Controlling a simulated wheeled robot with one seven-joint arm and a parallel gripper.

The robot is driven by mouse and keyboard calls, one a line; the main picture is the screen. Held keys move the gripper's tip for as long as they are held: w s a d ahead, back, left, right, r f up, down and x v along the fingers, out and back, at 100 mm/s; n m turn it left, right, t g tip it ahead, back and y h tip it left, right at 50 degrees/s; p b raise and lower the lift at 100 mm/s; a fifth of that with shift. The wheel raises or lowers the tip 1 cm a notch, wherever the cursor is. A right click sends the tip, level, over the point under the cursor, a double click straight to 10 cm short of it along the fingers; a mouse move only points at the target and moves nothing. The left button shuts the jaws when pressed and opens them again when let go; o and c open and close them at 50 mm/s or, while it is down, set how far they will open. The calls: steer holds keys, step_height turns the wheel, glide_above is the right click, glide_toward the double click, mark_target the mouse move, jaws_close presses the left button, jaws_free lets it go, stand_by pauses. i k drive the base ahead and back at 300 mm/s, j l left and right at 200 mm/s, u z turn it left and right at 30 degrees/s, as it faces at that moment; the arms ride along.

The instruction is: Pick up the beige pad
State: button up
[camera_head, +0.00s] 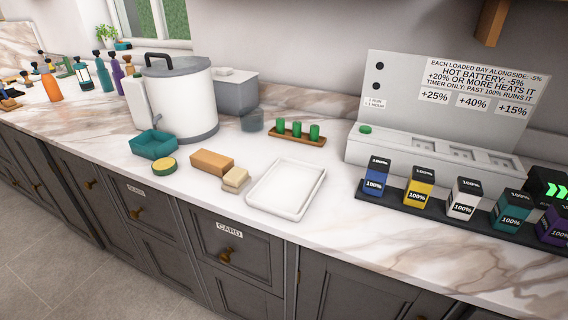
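A small beige pad (235,179) lies on the marble counter near its front edge, left of a white tray. It looks like a thick block with a paler top. A tan-brown block (211,162) lies just behind and left of it, very close; I cannot tell if they touch. My gripper is not in view.
The white tray (263,204) is empty. A round yellow-green tin (164,166) and a teal open box (153,144) stand to the left, before a large white pot (190,100). A wooden rack (297,134) is behind. Battery packs (419,186) line the right.

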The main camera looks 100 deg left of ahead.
mark_target(237, 179)
steer(key=j+u, duration=0.15)
steer(key=u, duration=2.4)
steer(key=k+j, duration=0.05)
steer(key=j, duration=0.05)
